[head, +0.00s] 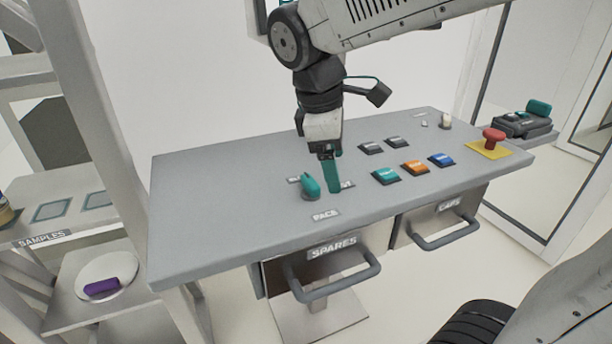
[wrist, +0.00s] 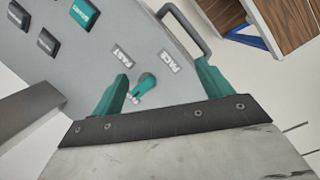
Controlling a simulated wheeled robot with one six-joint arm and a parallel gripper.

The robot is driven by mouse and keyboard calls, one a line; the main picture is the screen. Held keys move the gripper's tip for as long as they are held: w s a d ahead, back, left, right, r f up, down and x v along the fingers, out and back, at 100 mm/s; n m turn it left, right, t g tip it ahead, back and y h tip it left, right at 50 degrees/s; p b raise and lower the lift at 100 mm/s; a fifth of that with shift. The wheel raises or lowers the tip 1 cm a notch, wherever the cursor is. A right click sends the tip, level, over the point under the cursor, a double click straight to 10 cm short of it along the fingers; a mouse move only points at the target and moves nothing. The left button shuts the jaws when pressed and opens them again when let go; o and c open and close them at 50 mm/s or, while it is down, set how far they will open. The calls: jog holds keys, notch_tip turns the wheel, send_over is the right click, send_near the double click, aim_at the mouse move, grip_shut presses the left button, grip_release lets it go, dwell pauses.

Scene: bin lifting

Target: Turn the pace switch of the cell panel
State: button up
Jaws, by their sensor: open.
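The pace switch (head: 311,187) is a teal pointer knob on the grey cell panel (head: 220,205). It also shows in the wrist view (wrist: 145,84), in the gap between my fingertips. Its tapered end points toward a small, partly hidden label (wrist: 132,98), away from the FAST label (wrist: 123,56). The PACE label (head: 325,214) lies in front of the switch. My gripper (head: 332,188) is open with teal fingers pointing down, close to the switch on its right in the head view. In the wrist view my gripper (wrist: 162,72) shows nothing held; contact with the panel cannot be told.
Teal, orange and blue buttons (head: 414,168) sit right of my gripper, with two dark ones (head: 383,145) behind. A red mushroom button (head: 493,138) is at the right end. Drawer handles (head: 335,283) stick out in front. The panel's left part is clear.

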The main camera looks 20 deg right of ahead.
aim_at(309, 180)
jog(key=w+a+f+n+h, duration=0.1)
jog(key=w+a+n+h, duration=0.1)
jog(key=w+a+n, duration=0.35)
jog(key=shift+n, duration=0.45)
jog(key=w+d+f, duration=0.1)
jog(key=f, duration=0.1)
jog(key=w+d+f, duration=0.1)
jog(key=d+f, duration=0.1)
jog(key=f, duration=0.1)
jog(key=d+f, duration=0.1)
jog(key=f, duration=0.1)
jog(key=shift+w+d+f, duration=0.15)
jog(key=shift+w+f, duration=0.2)
jog(key=shift+w, duration=0.05)
jog(key=c, duration=1)
